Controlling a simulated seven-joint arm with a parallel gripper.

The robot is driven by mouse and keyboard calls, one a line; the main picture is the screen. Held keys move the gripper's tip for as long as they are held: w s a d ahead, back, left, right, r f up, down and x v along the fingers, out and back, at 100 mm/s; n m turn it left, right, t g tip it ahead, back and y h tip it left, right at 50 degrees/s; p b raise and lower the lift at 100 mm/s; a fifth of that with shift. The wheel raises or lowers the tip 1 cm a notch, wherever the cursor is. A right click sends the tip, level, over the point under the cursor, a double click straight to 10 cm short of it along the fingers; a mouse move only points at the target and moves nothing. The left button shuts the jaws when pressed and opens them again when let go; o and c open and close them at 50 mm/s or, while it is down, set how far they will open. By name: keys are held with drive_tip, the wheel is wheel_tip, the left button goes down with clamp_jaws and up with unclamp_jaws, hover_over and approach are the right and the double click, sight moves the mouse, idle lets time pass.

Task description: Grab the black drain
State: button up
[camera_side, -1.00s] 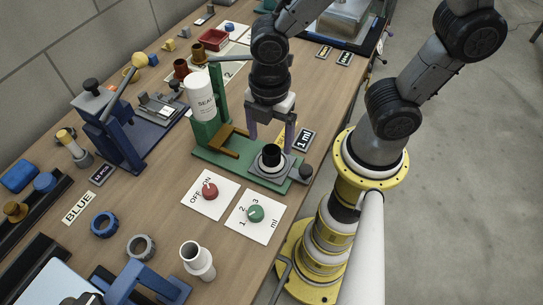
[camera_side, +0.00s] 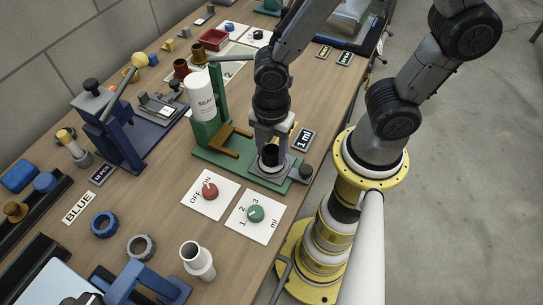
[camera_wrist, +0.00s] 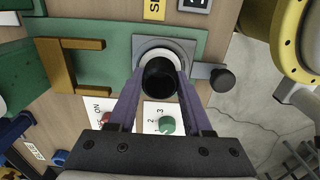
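The black drain (camera_side: 270,153) is a short black cylinder with an open top. It stands in a round fitting on a grey square plate (camera_side: 282,171) at the near right end of a green base. My gripper (camera_side: 270,147) is over it, pointing down, with one purple finger on each side of the drain. In the wrist view, the drain (camera_wrist: 160,78) sits between the fingertips (camera_wrist: 161,85), which look close against its sides. I cannot tell whether they press on it. The fingers partly hide the fitting.
A green stand with a white SEAL bottle (camera_side: 201,98) and a brown bracket (camera_side: 234,138) are to the left. A dark knob (camera_side: 306,171) is close on the right. Red (camera_side: 210,191) and green (camera_side: 256,213) dials on white cards lie in front.

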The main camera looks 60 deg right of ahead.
clamp_jaws()
